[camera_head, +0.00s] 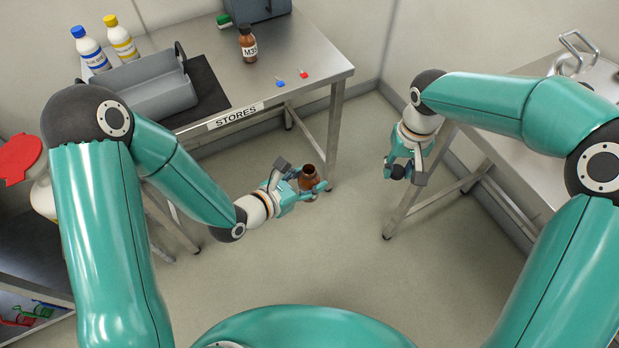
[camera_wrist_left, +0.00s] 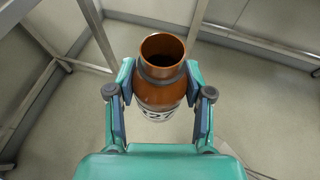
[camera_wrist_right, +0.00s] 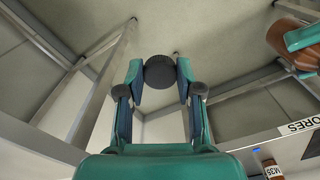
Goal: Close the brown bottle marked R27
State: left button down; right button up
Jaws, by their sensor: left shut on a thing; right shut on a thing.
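The brown bottle (camera_head: 308,177) is held upright or nearly so by my left gripper (camera_head: 303,185), clear of the tables. In the left wrist view the bottle (camera_wrist_left: 162,88) has an open, uncapped mouth. Its label is partly hidden; "27" can be read. The fingers of my left gripper (camera_wrist_left: 162,85) are shut on its sides below the neck. My right gripper (camera_head: 405,171) is shut on a black round cap (camera_wrist_right: 160,72), to the right of the bottle and apart from it. The bottle also shows at the upper right of the right wrist view (camera_wrist_right: 288,38).
The STORES table (camera_head: 310,52) at the back holds a brown bottle marked M3-something (camera_head: 248,45), blue (camera_head: 280,83) and red (camera_head: 304,74) small items, a grey bin (camera_head: 150,84) and two white bottles. Another metal table (camera_head: 530,125) stands right. Floor between is clear.

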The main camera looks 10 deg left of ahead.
jog(key=a+r+n, duration=0.2)
jog(key=a+r, duration=0.4)
jog(key=a, duration=0.6)
notch_tip(320, 180, up, 3)
jog(key=n, duration=0.2)
send_over(310, 171)
jog(key=shift+a+f, duration=0.1)
jog(key=shift+f, duration=0.05)
jog(key=shift+f, duration=0.1)
jog(key=shift+w+f, duration=0.1)
jog(key=shift+f, duration=1.85)
jog(key=shift+f, duration=0.8)
jog(key=shift+f, duration=0.55)
